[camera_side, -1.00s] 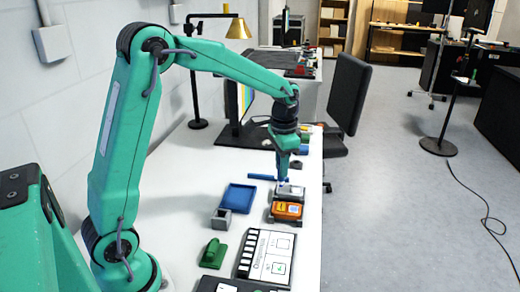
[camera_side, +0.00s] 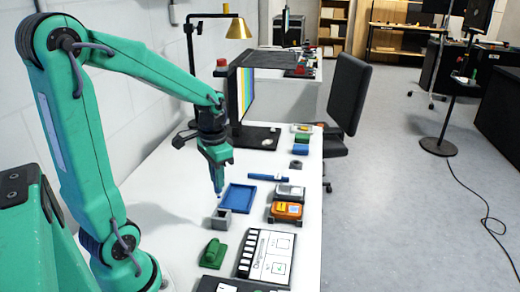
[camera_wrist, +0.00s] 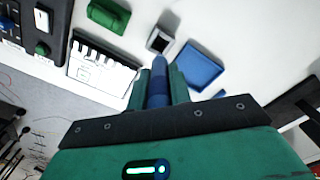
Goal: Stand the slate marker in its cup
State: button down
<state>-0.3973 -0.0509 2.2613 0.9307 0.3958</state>
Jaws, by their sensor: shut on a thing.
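My gripper (camera_side: 217,168) is shut on a blue marker (camera_wrist: 158,82), which points down between the fingers. In the side view the marker's lower end (camera_side: 218,188) hangs above the table, just above the small grey cup (camera_side: 222,219). The cup is square with a dark opening and also shows in the wrist view (camera_wrist: 160,40), just beyond the marker's tip. The tip looks apart from the cup. The marker's upper part is hidden by the gripper.
A blue tray (camera_side: 238,198) stands close behind the cup. A blue bar (camera_side: 268,177) lies farther back. Grey (camera_side: 290,191) and orange (camera_side: 287,211) devices are to the right. A green object (camera_side: 213,252) and a white slate board (camera_side: 265,255) lie in front.

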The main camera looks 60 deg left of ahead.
aim_at(219, 198)
jog(key=shift+f, duration=0.15)
jog(key=shift+f, duration=2.4)
jog(key=shift+f, duration=2.1)
dwell(3.3)
